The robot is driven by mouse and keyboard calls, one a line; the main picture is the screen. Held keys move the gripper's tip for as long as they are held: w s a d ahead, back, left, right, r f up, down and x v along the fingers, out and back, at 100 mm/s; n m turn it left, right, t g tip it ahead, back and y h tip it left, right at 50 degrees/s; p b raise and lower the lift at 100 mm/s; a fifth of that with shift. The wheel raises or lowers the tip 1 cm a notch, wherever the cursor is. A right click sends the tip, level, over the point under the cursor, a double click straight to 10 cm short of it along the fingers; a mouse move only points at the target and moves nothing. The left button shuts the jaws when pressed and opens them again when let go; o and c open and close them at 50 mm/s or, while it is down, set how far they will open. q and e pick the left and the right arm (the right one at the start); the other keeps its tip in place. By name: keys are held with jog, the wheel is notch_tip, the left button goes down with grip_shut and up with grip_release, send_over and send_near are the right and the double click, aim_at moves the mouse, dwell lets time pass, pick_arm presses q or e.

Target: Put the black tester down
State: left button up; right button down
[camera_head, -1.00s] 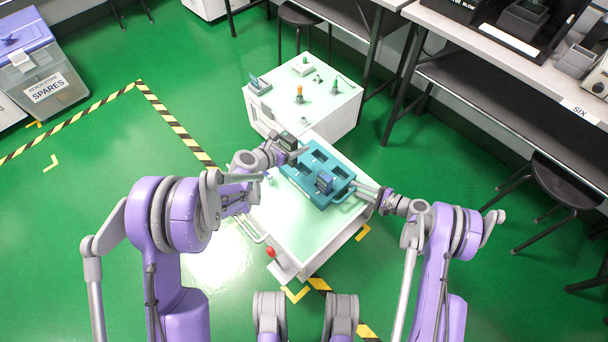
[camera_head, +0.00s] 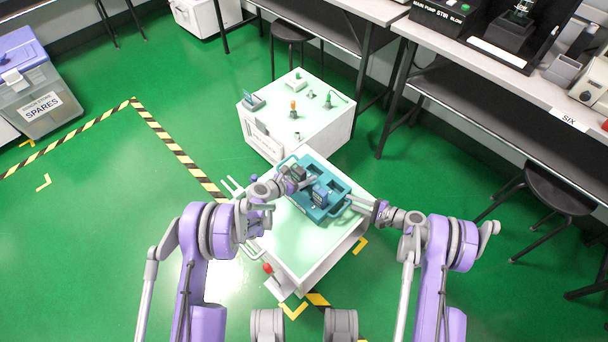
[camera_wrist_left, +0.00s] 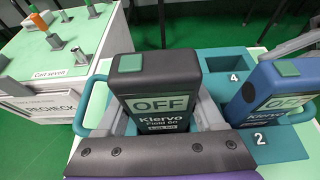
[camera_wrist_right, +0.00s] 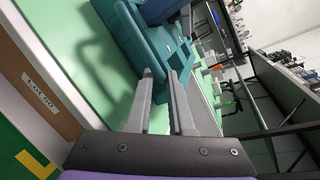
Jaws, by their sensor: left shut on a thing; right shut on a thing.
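The black tester (camera_head: 298,173), with a green button and a screen reading OFF, is held upright by my left gripper (camera_head: 290,182). It also shows close up in the left wrist view (camera_wrist_left: 160,85), between the two fingers. It is at the left part of the teal carrier (camera_wrist_left: 272,146), beside the blue tester (camera_head: 320,193), which stands at slot 2. The black tester's lower end is hidden, so I cannot tell if it rests in a slot. My right gripper (camera_wrist_right: 160,95) is shut on the carrier's near-right side, apparently its handle; the contact is partly hidden.
The carrier sits on a pale green cart top (camera_head: 292,232). Slot 4 (camera_wrist_left: 238,92) looks empty. Behind stands a white cart (camera_head: 272,140) with small fixtures and a RECHECK sign (camera_wrist_left: 50,108). A bench (camera_head: 510,75) runs along the right.

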pick_arm(q)
jog(key=shift+f, duration=0.2)
jog(key=o, duration=1.5)
jog(key=shift+f, duration=0.1)
